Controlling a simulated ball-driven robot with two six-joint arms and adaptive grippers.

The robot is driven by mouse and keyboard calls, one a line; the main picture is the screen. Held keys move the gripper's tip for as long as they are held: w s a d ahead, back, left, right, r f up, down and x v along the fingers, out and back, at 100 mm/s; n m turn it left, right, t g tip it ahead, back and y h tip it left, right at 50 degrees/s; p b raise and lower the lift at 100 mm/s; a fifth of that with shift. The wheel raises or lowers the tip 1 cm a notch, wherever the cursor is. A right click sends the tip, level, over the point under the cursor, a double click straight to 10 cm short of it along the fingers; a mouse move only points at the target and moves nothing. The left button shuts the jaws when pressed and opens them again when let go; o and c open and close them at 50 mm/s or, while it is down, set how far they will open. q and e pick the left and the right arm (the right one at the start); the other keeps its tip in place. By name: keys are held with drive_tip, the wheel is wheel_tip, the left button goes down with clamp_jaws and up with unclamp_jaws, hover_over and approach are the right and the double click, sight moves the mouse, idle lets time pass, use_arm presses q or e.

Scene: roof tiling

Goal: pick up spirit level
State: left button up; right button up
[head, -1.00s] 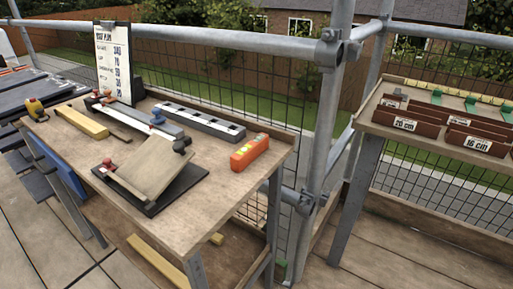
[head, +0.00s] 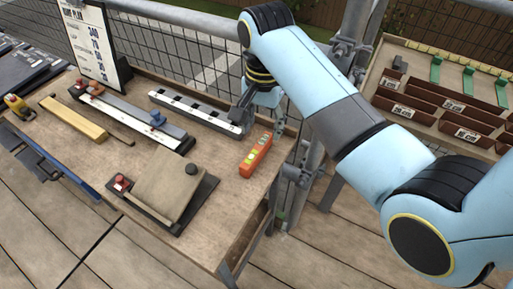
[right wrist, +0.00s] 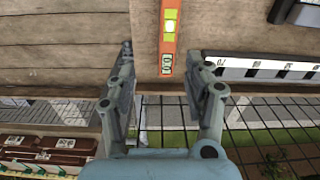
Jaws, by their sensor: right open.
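The spirit level is a short orange-red bar with yellow-green vials. In the head view the spirit level (head: 256,156) lies on the workbench (head: 215,215) near its right edge. In the right wrist view the spirit level (right wrist: 169,35) points toward my gripper, its near end between the fingertips and a little beyond them. My right gripper (head: 262,112) is just above the bench edge, behind the level; in the wrist view the right gripper (right wrist: 160,58) is open and empty, its fingers on either side of the level's line. My left gripper is not in view.
A black-and-white marked bar (head: 196,110) lies close to my right gripper. A tilted board on a dark base (head: 172,185), a yellow bar (head: 73,118) and a plan board (head: 90,40) share the bench. Scaffold poles and mesh stand behind; a rack of brown bins (head: 450,100) is at right.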

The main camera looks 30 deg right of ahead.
sight(257, 149)
drive_tip(key=shift+w+a+m, duration=0.3)
drive_tip(key=shift+w, duration=0.3)
drive_tip(key=shift+w+a+f, duration=0.1)
drive_tip(key=shift+w+f, duration=0.05)
drive_tip(key=shift+f, duration=0.1)
wheel_tip(257, 149, down, 10)
drive_tip(key=shift+f+b, duration=0.1)
drive_tip(key=shift+b, duration=0.25)
clamp_jaws()
